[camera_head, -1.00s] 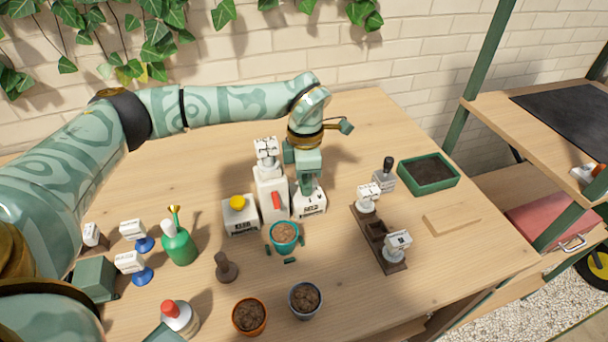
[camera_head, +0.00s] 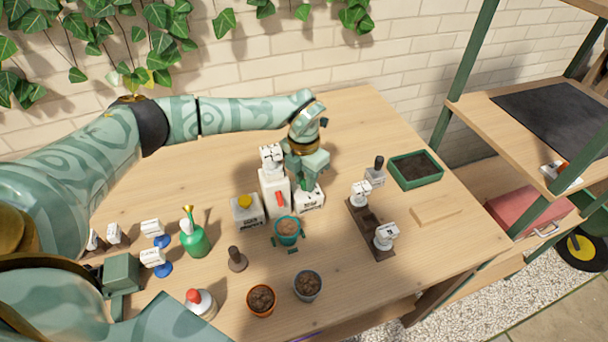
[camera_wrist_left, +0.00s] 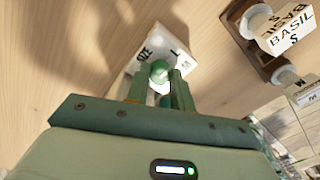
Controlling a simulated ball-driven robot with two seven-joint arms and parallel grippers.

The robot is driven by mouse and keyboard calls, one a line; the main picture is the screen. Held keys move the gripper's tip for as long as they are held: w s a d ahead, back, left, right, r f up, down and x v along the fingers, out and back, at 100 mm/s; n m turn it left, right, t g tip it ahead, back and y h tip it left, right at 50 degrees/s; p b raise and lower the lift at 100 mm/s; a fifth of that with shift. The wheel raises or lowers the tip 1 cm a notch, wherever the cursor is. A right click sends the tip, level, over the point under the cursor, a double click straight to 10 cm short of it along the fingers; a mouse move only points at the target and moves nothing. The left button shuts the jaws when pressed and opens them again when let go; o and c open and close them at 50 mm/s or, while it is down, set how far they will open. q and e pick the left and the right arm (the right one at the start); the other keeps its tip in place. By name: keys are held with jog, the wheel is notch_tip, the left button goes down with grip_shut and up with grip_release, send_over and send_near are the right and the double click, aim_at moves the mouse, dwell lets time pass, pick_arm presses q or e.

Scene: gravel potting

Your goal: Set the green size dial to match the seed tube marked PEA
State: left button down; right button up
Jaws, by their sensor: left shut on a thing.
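The green size dial (camera_wrist_left: 160,71) is a round knob on a white box (camera_wrist_left: 146,52) with SIZE and L printed on its top. My left gripper (camera_wrist_left: 163,80) is shut on the dial, one finger on each side, in the left wrist view. In the head view the gripper (camera_head: 300,183) reaches down onto the white box (camera_head: 310,201) and hides the dial. The dial's pointer cannot be made out. A tube tagged BASIL S (camera_wrist_left: 285,28) stands in the dark rack. No tag reading PEA is legible.
A white dispenser with a red lever (camera_head: 275,193) and a yellow-button box (camera_head: 246,209) stand left of the dial box. A teal pot (camera_head: 287,232) sits in front. The tube rack (camera_head: 368,215) is to the right. Tagged tubes on blue bases (camera_head: 155,257) stand left.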

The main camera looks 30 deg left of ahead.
aim_at(304, 181)
pick_arm(q)
jog(key=shift+w+r, duration=0.1)
dwell(0.4)
jog(key=c, duration=1.2)
grip_release()
notch_tip(304, 181, up, 16)
jog(key=p, duration=0.3)
jog(key=shift+a, duration=0.25)
jog(key=shift+r, duration=0.1)
